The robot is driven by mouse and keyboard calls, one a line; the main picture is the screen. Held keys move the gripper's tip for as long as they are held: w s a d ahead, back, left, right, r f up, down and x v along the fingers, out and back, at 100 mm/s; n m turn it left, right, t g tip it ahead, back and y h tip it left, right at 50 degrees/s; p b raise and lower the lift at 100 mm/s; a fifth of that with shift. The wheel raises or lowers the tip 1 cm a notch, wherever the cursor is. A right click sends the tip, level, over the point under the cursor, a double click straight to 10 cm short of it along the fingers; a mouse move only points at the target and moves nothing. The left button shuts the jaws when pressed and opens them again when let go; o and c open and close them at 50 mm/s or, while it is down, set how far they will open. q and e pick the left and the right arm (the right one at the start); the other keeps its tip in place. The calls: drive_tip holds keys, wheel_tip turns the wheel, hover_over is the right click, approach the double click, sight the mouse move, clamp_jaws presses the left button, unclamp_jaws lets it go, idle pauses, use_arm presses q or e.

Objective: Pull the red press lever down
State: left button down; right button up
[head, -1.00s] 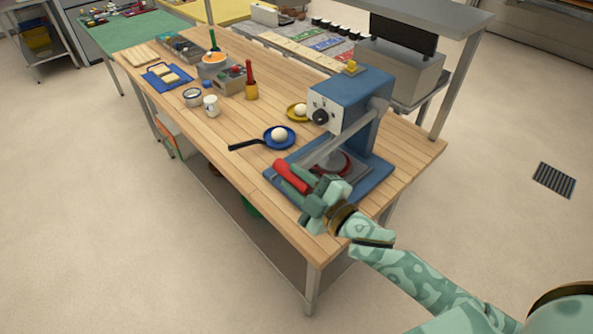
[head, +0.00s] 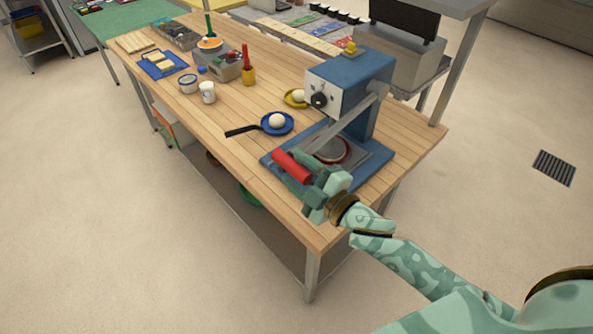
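The press (head: 347,75) is a blue machine on the near right end of the wooden table. Its grey lever arm (head: 340,127) slopes down and forward to a red handle (head: 291,166), which is low over the front of the blue base. My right gripper (head: 293,172) comes in from the lower right, with green fingers on both sides of the red handle. It looks shut on the handle, though the handle hides part of the fingers. A round red-rimmed plate (head: 333,150) lies on the base behind the lever. My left gripper is out of view.
A blue pan (head: 277,124) holding a pale ball and a yellow dish (head: 295,98) with another ball stand left of the press. The near table edge lies below my gripper.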

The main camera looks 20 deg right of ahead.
drive_tip(key=shift+f, duration=0.2)
drive_tip(key=b+v, duration=0.1)
drive_tip(key=v, duration=1.5)
drive_tip(key=shift+r, duration=0.15)
drive_tip(key=shift+s, duration=0.15)
